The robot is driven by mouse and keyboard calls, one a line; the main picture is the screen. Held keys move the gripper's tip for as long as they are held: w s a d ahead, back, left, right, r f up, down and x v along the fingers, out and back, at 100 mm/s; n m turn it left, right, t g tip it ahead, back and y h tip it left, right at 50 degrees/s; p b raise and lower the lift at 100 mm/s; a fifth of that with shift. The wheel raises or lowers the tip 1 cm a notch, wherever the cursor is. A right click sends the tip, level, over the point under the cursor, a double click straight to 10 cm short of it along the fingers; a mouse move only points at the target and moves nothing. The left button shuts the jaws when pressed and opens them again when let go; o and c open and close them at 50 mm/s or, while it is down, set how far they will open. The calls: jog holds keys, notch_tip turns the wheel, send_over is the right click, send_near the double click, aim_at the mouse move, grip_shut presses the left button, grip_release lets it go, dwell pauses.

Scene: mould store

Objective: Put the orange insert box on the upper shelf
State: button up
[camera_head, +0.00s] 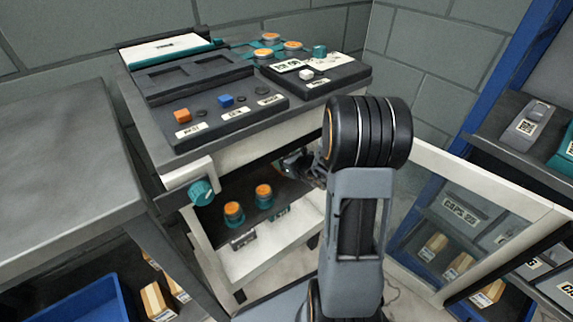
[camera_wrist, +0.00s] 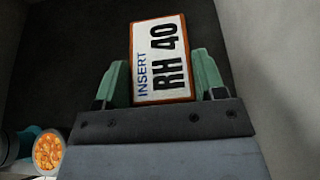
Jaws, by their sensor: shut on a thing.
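The orange insert box (camera_wrist: 160,58) has a white face lettered "INSERT RH 40" and orange edges. It sits between the two green fingers of my gripper (camera_wrist: 162,76), which is shut on it. In the head view my gripper (camera_head: 296,165) reaches in under the bench top, partly hidden by my arm; I cannot make out the box there. Below the bench top is a dark upper shelf (camera_head: 252,222) with two teal, orange-topped pots (camera_head: 234,213) at its left. A dark surface fills the wrist view behind the box; I cannot tell whether the box touches it.
A pale lower shelf (camera_head: 262,255) lies beneath. The bench top (camera_head: 240,125) carries trays and small blocks. A teal knob (camera_head: 201,191) sticks out at its left corner. A pale-framed glass door (camera_head: 470,215) stands at right, before a blue rack (camera_head: 448,130). A grey table (camera_head: 60,150) is at left.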

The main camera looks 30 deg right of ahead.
jog(key=shift+w+d+f, duration=0.1)
jog(key=shift+d+f, duration=0.15)
jog(key=shift+f, duration=0.15)
jog(key=o, duration=1.2)
jog(key=shift+f, duration=0.15)
jog(key=shift+c, duration=0.2)
